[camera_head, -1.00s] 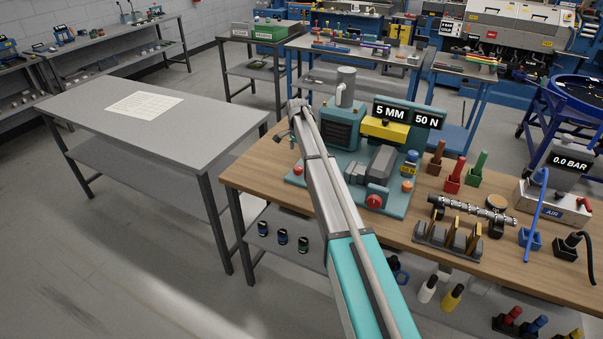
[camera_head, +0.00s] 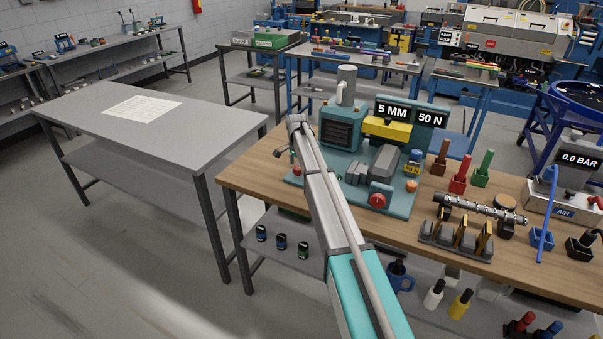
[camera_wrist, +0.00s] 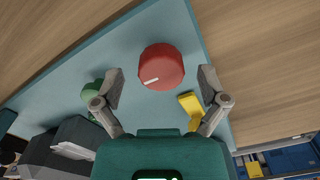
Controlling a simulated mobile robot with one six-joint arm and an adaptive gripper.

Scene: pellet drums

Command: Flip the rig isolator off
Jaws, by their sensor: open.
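A round red knob (camera_wrist: 161,67) with a white mark on its face sits on the teal base plate (camera_wrist: 130,60) of the test rig, near its edge. It looks like the isolator. In the head view a small red part (camera_head: 297,170) at the left of the rig's base (camera_head: 395,203) may be the same knob. My gripper (camera_wrist: 160,76) is open, with one finger on each side of the knob in the picture. I see no contact; the height gap is hard to judge. In the head view my arm hides most of the gripper.
Another red knob (camera_head: 379,199) is at the rig's front. The wooden bench (camera_head: 251,170) is bare left of the rig.

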